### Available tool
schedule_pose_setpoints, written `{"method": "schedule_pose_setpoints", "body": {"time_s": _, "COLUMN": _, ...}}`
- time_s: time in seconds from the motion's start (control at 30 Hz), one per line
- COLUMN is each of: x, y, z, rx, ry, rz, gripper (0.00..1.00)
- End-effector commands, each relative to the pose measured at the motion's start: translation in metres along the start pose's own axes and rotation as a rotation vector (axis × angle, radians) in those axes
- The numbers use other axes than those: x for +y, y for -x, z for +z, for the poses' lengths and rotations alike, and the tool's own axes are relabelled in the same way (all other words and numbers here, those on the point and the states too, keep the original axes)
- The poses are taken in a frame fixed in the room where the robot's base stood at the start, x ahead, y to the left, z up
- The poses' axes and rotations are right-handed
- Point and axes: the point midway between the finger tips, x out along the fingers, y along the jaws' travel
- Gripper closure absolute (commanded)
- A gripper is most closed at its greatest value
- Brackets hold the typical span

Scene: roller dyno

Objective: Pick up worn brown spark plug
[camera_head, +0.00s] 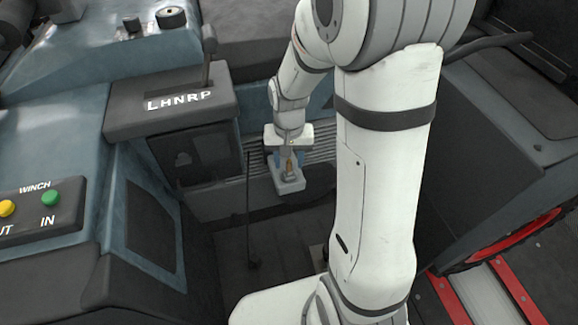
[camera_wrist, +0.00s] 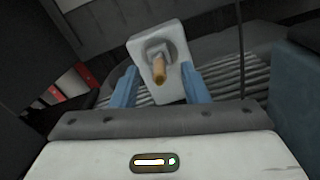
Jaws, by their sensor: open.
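The worn brown spark plug (camera_wrist: 159,70) stands out of the middle of a pale grey block in the wrist view. It also shows small in the head view (camera_head: 290,165), just below my gripper. My gripper (camera_wrist: 158,86) is open, with one blue finger on each side of the plug and a gap on both sides. In the head view my gripper (camera_head: 286,160) is over the block. The pale block (camera_wrist: 172,43) holds the plug's lower end, which is hidden.
A ribbed ledge (camera_head: 320,172) lies around the block. A shift console marked LHNRP (camera_head: 175,105) with an upright lever stands close on the left. A thin dark rod (camera_head: 248,205) rises left of my gripper. A winch button panel (camera_head: 40,210) is at the far left.

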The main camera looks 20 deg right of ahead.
Motion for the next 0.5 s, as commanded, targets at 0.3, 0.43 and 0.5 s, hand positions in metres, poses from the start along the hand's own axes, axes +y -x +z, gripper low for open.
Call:
{"method": "schedule_pose_setpoints", "body": {"time_s": 0.3, "x": 0.001, "y": -0.022, "z": 0.000, "rx": 0.000, "ry": -0.003, "rz": 0.000, "gripper": 0.59}}
{"method": "schedule_pose_setpoints", "body": {"time_s": 0.43, "x": 0.001, "y": -0.022, "z": 0.000, "rx": 0.000, "ry": -0.003, "rz": 0.000, "gripper": 0.65}}
{"method": "schedule_pose_setpoints", "body": {"time_s": 0.5, "x": 0.001, "y": -0.022, "z": 0.000, "rx": 0.000, "ry": -0.003, "rz": 0.000, "gripper": 0.70}}
